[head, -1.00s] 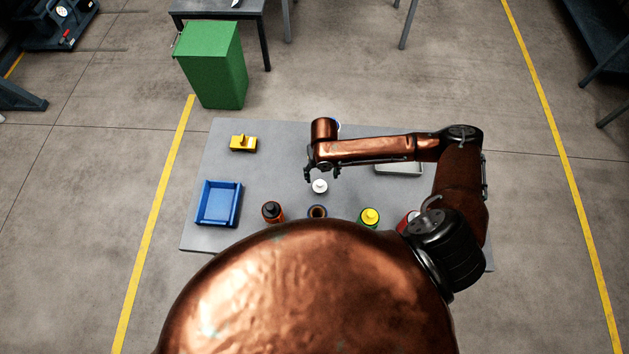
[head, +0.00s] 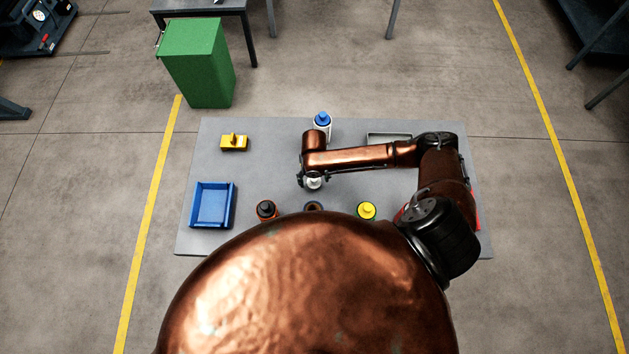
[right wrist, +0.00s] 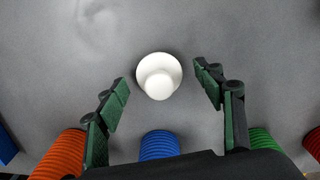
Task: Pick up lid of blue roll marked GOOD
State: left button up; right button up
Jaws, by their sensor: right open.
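A white round lid with a knob (right wrist: 159,79) sits on the grey table, between the spread fingers of my right gripper (right wrist: 162,82) in the right wrist view. The fingers are open, with a gap on each side of the lid. In the head view the right gripper (head: 312,183) is over the lid (head: 314,184) and partly hides it. A blue ribbed roll (right wrist: 159,145) is at the bottom of the right wrist view; in the head view its open dark top (head: 314,206) shows behind my body. I cannot read any GOOD marking. My left gripper is not in view.
An orange roll with black top (head: 266,210) and a green roll with yellow top (head: 366,211) flank the blue roll. A white bottle with blue cap (head: 322,121), yellow object (head: 234,142), blue tray (head: 191,207) and grey tray (head: 389,135) are on the table.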

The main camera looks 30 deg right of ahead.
jog(key=c, duration=1.1)
jog(key=shift+o, duration=0.2)
notch_tip(320, 180, up, 10)
